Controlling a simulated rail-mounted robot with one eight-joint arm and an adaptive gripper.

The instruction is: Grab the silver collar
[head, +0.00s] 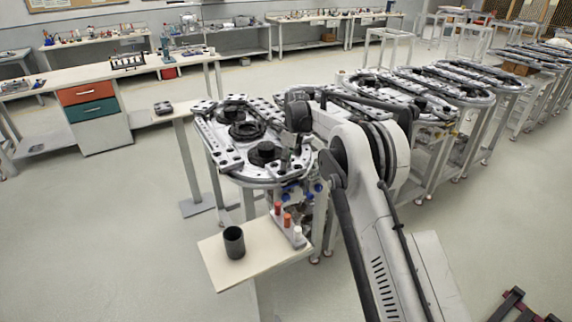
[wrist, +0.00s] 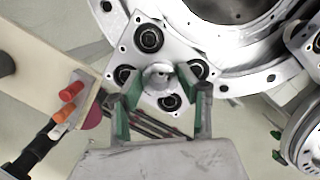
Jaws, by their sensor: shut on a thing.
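The silver collar (wrist: 158,76) is a small round metal ring with a hole. It sits between the green-padded fingertips of my gripper (wrist: 158,82) in the wrist view, over a light metal carriage plate (wrist: 152,58) with several black rollers. The fingers are closed in on the collar from both sides. I cannot tell whether the collar still touches the plate. In the head view my arm covers much of this area, and the collar cannot be made out.
The ring track (head: 215,150) stands beside my arm. A small side table (head: 215,265) in front holds a black cup (head: 234,242) and a white block with a red peg (head: 277,208), an orange peg (head: 287,219) and a white peg (head: 298,232). More tracks stretch back right.

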